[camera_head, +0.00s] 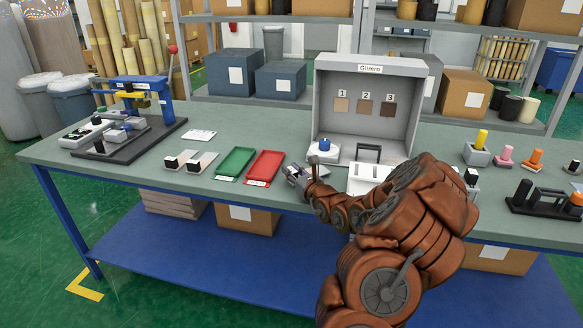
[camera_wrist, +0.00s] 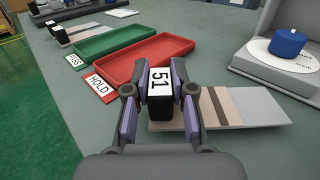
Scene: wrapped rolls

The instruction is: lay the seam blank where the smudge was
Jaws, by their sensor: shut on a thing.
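My gripper (camera_wrist: 158,110) is shut on a black block with a white top marked 51 (camera_wrist: 160,78). Under the block is a flat plate (camera_wrist: 260,108) with beige, dark brown and pale grey bands, extending to the right. I cannot tell whether the plate touches the table. In the head view my gripper (camera_head: 297,174) is near the table's front edge, right of the red tray (camera_head: 264,166) labelled HOLD in the wrist view. The green tray (camera_head: 235,163), labelled PASS, is left of it. Two similar plates with black-and-white blocks (camera_head: 196,161) lie further left. No smudge is discernible.
Behind is a grey booth (camera_head: 330,100) with swatches numbered 1 to 3. A lever press (camera_head: 150,97) is at the left; coloured stamps (camera_head: 505,155) are at the right.

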